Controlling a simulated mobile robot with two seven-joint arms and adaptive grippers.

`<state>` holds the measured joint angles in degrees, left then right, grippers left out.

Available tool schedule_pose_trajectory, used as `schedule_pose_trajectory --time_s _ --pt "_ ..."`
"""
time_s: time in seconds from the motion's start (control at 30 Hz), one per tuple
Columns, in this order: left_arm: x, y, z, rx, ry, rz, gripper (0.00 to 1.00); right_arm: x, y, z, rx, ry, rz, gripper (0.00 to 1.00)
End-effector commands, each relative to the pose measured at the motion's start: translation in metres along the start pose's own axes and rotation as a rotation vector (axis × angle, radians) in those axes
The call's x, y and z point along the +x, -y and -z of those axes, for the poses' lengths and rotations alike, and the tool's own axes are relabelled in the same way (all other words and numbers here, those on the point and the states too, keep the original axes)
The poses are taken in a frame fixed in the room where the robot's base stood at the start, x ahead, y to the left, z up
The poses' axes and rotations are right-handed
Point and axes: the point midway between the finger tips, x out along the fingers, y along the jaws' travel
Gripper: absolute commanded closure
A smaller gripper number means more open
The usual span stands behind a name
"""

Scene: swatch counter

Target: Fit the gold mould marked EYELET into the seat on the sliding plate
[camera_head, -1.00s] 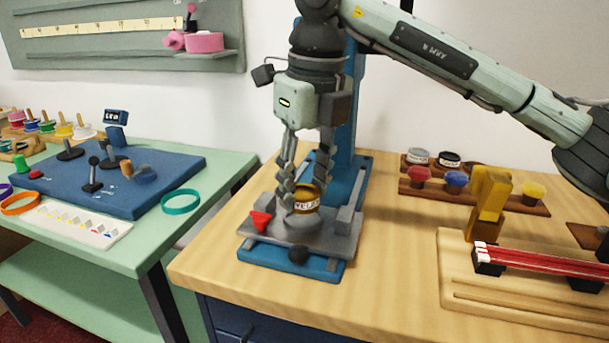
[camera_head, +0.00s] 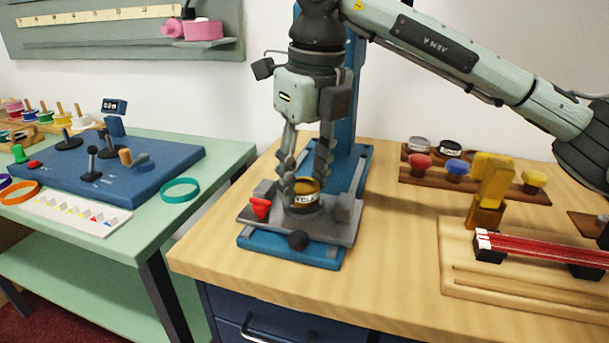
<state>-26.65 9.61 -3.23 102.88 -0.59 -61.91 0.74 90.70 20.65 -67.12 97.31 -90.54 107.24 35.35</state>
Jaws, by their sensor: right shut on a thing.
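The gold mould (camera_head: 305,194) with a white label, only part of whose lettering shows, is between the fingers of my right gripper (camera_head: 305,184). The gripper points down and is shut on the mould. The mould is at the grey sliding plate (camera_head: 329,230), over or in its round seat; I cannot tell if it is fully down, as the fingers and the mould hide the seat. The plate has a black knob (camera_head: 298,240) in front and a red lever (camera_head: 260,208) at the left. It rests on a blue base (camera_head: 290,252). My left gripper is not in view.
A blue column (camera_head: 350,120) stands behind the plate. To the right are racks with black-and-white, red, blue and yellow moulds or pots (camera_head: 455,168), a yellow clamp-like block (camera_head: 490,185) and a wooden board with red rods (camera_head: 540,250). A green table (camera_head: 210,155) stands at the left.

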Motion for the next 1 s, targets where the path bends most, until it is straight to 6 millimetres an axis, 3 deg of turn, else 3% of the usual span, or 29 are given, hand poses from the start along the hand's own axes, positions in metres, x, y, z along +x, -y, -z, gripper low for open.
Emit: schedule_pose_trajectory --time_s 1.0 --pt "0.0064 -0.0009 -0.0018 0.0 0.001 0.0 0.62 0.0069 0.0 0.0008 0.0 0.001 0.0 0.96"
